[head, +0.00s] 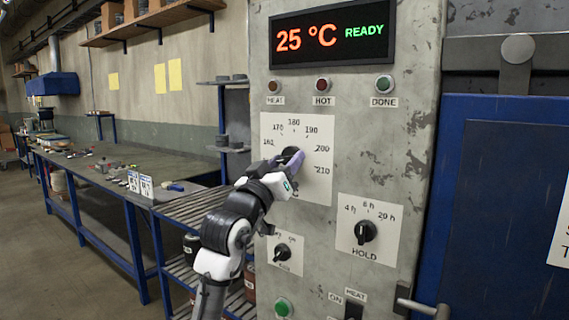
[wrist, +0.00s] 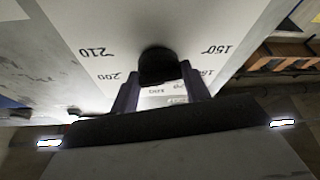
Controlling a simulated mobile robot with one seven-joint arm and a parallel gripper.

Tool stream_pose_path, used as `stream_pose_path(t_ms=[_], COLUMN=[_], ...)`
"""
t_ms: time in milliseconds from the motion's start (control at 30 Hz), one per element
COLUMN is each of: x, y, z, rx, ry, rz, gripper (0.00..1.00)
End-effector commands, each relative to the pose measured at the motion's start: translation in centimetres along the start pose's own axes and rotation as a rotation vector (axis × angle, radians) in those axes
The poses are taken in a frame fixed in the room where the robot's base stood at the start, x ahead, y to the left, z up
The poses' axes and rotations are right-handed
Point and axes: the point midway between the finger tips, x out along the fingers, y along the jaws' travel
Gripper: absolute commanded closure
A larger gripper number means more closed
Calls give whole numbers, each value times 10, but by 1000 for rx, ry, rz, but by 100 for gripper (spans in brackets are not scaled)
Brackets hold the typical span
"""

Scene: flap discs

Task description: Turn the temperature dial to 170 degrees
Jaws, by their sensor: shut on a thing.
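The temperature dial is a black round knob (head: 290,153) on a white scale plate (head: 318,185), on the grey control panel. Printed marks from about 160 to 210 show around it in the head view. My gripper (head: 295,162) is at the knob, with its purple fingers on either side of it. In the wrist view the knob (wrist: 158,64) sits between the two fingers of my gripper (wrist: 158,84), which is shut on it. The knob's pointer is hidden, so its setting cannot be read. The display (head: 333,35) reads 25 °C READY.
The HOLD dial (head: 366,231) is at lower right and another small dial (head: 282,253) is below my gripper. A green button (head: 283,307) and a HEAT switch (head: 354,308) are lower down. A blue door (head: 500,200) with a handle (head: 422,308) stands at right.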

Motion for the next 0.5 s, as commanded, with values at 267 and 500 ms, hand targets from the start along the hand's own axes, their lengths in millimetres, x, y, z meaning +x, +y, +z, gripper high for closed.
stream_pose_path(t_ms=[267,500], x=[-1,-2], y=[-1,-2], z=[1,4], rx=[24,135], ry=[0,1], rz=[10,56], gripper=[76,76])
